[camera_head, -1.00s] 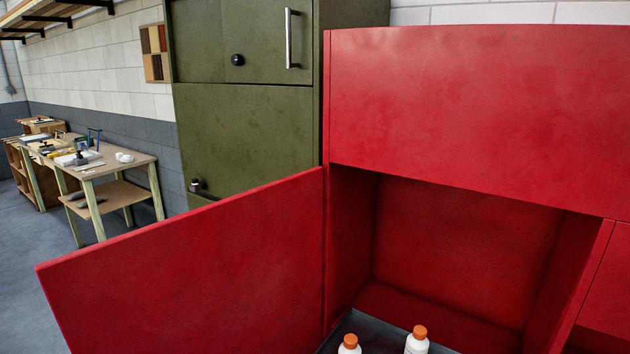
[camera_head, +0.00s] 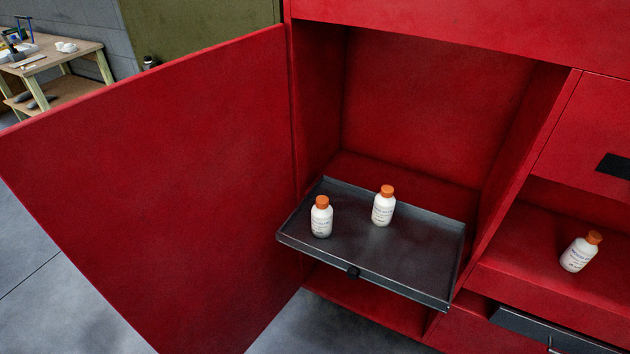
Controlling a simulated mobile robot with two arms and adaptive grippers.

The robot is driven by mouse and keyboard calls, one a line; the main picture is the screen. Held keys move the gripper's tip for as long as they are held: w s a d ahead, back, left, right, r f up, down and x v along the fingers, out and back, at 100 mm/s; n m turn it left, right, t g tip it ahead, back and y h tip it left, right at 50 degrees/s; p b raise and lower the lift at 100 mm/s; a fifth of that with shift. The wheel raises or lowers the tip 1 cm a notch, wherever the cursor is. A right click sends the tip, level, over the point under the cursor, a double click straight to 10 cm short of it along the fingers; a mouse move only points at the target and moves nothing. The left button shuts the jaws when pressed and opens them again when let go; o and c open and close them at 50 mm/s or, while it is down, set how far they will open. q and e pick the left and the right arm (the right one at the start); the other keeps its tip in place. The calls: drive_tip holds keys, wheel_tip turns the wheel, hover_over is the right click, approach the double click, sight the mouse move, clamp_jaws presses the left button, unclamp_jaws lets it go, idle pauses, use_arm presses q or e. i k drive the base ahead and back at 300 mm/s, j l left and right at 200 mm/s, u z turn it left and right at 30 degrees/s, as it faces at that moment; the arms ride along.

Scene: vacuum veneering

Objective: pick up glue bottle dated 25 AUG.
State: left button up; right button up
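Two white bottles with orange caps stand upright on a dark pull-out tray (camera_head: 400,275) in the open red cabinet. The left bottle (camera_head: 321,219) is near the tray's left front; the other bottle (camera_head: 383,208) is a little farther back and to the right. A third similar bottle (camera_head: 578,253) stands on a red shelf at the right. All three have printed labels, but the print is too small to read, so I cannot tell which is dated 25 AUG. Neither of my grippers is in view.
The red cabinet door (camera_head: 160,190) stands open to the left of the tray. A dark drawer or tray edge (camera_head: 550,330) shows at the lower right. A wooden workbench (camera_head: 60,65) is far at the upper left. The tray's right half is bare.

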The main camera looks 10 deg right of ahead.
sight(583, 249)
drive_tip(key=z, duration=1.9)
